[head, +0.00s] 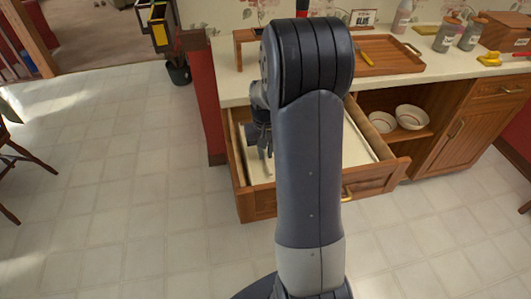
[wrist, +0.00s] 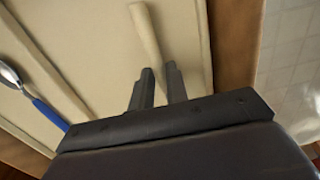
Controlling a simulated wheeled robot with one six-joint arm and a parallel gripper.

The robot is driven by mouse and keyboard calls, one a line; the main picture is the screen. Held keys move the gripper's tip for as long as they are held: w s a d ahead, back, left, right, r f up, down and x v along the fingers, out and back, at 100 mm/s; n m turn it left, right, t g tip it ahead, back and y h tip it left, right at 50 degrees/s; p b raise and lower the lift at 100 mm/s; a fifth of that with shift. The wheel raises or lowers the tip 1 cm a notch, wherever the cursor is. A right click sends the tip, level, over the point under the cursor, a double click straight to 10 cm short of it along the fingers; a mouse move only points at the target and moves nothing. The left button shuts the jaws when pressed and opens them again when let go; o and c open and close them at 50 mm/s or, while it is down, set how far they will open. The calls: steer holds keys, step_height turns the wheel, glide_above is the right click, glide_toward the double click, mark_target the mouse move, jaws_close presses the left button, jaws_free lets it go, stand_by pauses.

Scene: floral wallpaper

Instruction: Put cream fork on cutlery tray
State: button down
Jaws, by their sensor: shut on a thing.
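My gripper (head: 264,138) reaches down into the open drawer (head: 262,203), left of my arm in the head view. In the wrist view my gripper (wrist: 160,84) is shut on a cream handle (wrist: 145,32), which I take to be the cream fork. Its fork end is not visible. The handle is over a pale surface inside the drawer; I cannot tell whether it touches it. A pale divider or rim (wrist: 40,62) runs slanting at the left. A wooden tray (head: 390,62) with raised sides lies on the counter.
A spoon with a blue handle (wrist: 48,114) lies left of my gripper. Two bowls (head: 411,117) stand in the open cabinet right of the drawer. A small wooden stand (head: 243,38) is on the counter.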

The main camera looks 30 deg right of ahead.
mark_target(265, 154)
steer(key=shift+f, duration=0.35)
steer(key=shift+f, duration=0.1)
steer(key=shift+f, duration=0.15)
steer(key=c, duration=1.4)
jaws_free()
step_height(265, 154, up, 13)
steer(key=shift+f+p, duration=0.2)
steer(key=shift+p, duration=0.35)
